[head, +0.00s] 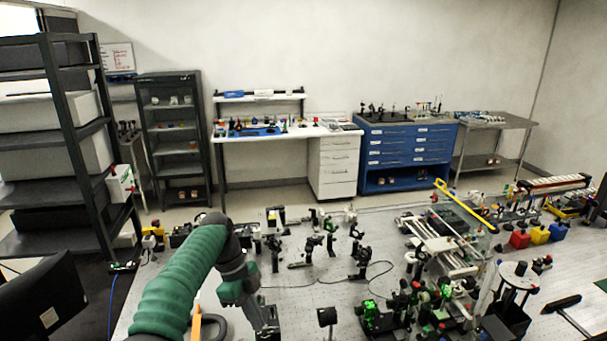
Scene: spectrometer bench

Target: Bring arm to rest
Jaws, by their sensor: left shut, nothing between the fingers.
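My left arm, in a green sleeve, comes in from the bottom left of the head view and bends down over the optical table (300,288). My left gripper (267,333) is at the bottom edge of the view, pointing down, shut and empty. Its fingertips are small and partly cut off by the frame. My right gripper does not show.
Several black optic mounts (331,240) stand just right of my left arm, with a thin cable among them. A white rail assembly (445,245) and red, yellow and blue blocks (540,236) are on the right. A dark monitor (45,300) is at bottom left.

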